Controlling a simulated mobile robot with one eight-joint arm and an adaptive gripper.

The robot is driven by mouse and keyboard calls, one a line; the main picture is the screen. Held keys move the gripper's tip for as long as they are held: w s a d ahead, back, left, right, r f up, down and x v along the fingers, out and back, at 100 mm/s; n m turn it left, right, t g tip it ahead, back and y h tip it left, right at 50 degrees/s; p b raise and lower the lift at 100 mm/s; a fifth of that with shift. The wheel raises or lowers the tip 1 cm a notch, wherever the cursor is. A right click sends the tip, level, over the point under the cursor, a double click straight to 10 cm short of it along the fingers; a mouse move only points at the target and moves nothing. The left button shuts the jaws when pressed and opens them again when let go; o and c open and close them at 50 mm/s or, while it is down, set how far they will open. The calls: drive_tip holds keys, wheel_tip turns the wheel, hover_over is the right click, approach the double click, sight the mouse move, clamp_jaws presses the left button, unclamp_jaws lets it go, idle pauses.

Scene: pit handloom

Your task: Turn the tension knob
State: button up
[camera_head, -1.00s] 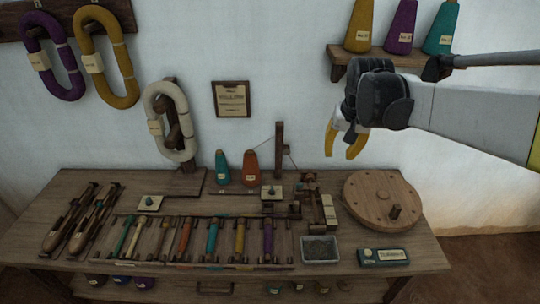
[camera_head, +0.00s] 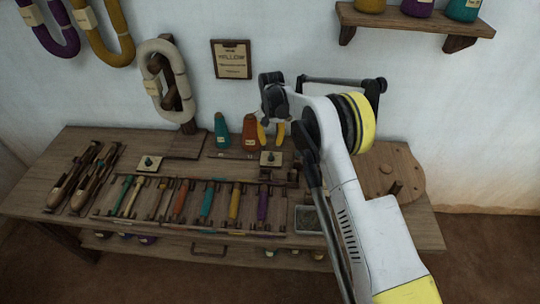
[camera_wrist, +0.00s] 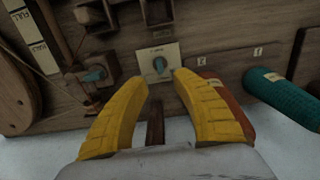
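A small dark teal knob on a cream plate (camera_head: 271,159) sits at the back middle of the bench. In the wrist view the knob (camera_wrist: 159,64) lies just beyond my fingertips, roughly centred between them; its label is too small to read. A second, similar knob on a cream plate (camera_head: 149,163) is farther left. I cannot tell from labels which is the tension knob. My gripper (camera_head: 271,141) has yellow fingers, spread open and empty, above and behind the middle plate. It also shows open in the wrist view (camera_wrist: 160,80), apart from the knob.
Teal (camera_head: 221,131) and orange (camera_head: 249,133) cones stand close left of my gripper. In the wrist view a dark upright post (camera_wrist: 155,122) shows between the fingers. A wooden wheel (camera_head: 408,165) and grey tray (camera_head: 307,219) are right; coloured bobbins (camera_head: 205,202) lie in front.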

sight(271, 154)
wheel_tip(271, 154, down, 8)
drive_tip(key=b, duration=0.2)
drive_tip(key=shift+f+b, duration=0.2)
drive_tip(key=shift+b, duration=0.15)
clamp_jaws()
